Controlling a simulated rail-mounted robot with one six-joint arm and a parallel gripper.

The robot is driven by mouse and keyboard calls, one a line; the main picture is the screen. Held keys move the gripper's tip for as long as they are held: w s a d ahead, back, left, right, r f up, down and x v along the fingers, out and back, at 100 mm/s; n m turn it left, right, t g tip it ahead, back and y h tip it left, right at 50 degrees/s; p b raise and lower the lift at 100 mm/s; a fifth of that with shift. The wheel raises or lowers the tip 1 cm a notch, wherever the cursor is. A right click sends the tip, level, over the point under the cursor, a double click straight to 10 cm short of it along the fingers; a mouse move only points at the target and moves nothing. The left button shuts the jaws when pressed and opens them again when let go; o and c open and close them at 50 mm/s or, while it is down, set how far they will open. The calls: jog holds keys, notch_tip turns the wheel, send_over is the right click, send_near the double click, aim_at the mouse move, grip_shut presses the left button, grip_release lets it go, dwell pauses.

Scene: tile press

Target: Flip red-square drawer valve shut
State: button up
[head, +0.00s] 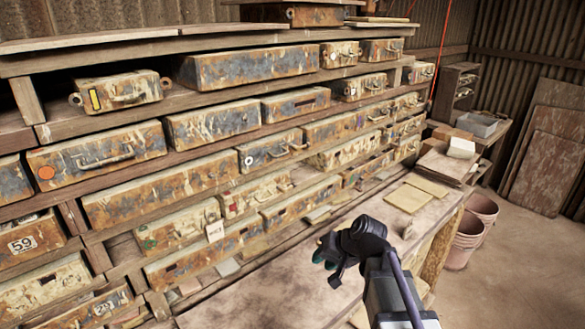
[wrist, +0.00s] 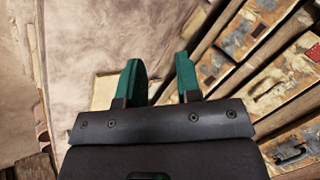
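Rusty, cream-painted drawers fill the wooden rack. One mid-rack drawer (head: 262,190) has a small reddish mark near its left end; I cannot tell whether that mark is a square. No valve can be made out clearly on it. My gripper (head: 325,260) is over the bench in front of the rack, to the lower right of that drawer and apart from it. In the wrist view my gripper (wrist: 160,68) shows two green fingers spread apart with nothing between them. Several drawer fronts (wrist: 258,88) show at the right of that view; their marks are hard to read there.
The worn bench top (head: 270,290) lies below the drawers, with flat tan sheets (head: 408,198) on it. A drawer with an orange-red round mark (head: 46,172) is at the left. Stacked buckets (head: 466,238) stand on the floor at right. The air around my gripper looks clear.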

jog(key=w+a+r+m+t+y, duration=0.25)
jog(key=w+r, duration=0.25)
jog(key=w, duration=0.3)
jog(key=m+t+y, duration=0.2)
jog(key=m+t, duration=0.3)
jog(key=t, duration=0.1)
send_near(290, 187)
jog(key=b+x, duration=0.2)
jog(key=x, duration=0.8)
jog(key=shift+w+f, duration=0.2)
jog(key=shift+w, duration=0.1)
jog(key=shift+c, duration=0.3)
